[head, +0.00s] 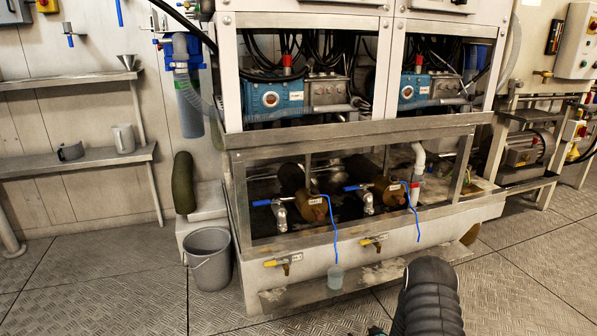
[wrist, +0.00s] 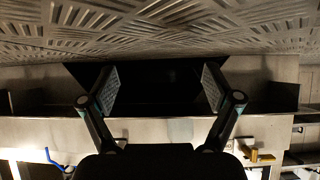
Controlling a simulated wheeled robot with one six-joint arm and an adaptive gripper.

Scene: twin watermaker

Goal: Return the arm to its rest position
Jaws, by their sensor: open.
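My gripper (wrist: 160,88) is open in the wrist view, with its two padded fingers wide apart and nothing between them. Behind the fingers are a dark gap and the pale lower face of the machine frame (wrist: 60,130). The wrist view looks upside down, with the tread-plate floor at the top. In the head view my arm, in a black ribbed sleeve (head: 428,295), rises from the bottom edge in front of the machine's right part. The gripper is mostly out of that view.
The watermaker frame (head: 350,130) stands ahead, with a yellow-handled valve (head: 283,262) on its lower front. A small clear cup (head: 335,277) hangs or stands below a blue tube. A grey bucket (head: 208,258) stands at left. The floor (head: 90,275) at front left is clear.

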